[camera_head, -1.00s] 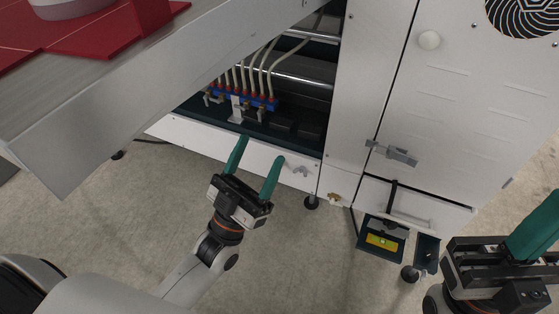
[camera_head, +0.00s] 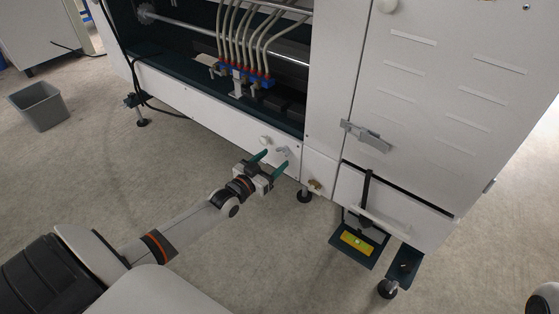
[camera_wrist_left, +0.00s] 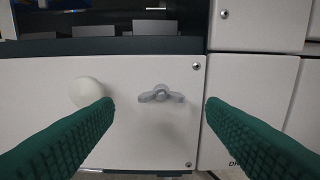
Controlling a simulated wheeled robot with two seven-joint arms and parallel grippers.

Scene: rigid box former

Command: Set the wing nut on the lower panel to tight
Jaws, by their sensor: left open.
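The wing nut (camera_head: 283,151) is a small grey two-winged part on the white lower panel (camera_head: 200,108) of the machine. In the left wrist view the wing nut (camera_wrist_left: 161,94) sits near the middle, its wings lying roughly level. My left gripper (camera_head: 269,163) is open, with green fingers pointing at the panel. In the wrist view its fingertips (camera_wrist_left: 160,104) show left and right of the wing nut, with clear gaps on both sides and nothing between them. The exact distance to the panel is hard to tell. My right gripper is out of view.
A round white knob (camera_head: 265,140) sits on the panel left of the wing nut and shows close to the left fingertip in the wrist view (camera_wrist_left: 86,92). Hoses (camera_head: 240,40) hang above. A door latch (camera_head: 366,136) is at right. A grey bin (camera_head: 40,106) stands on open floor.

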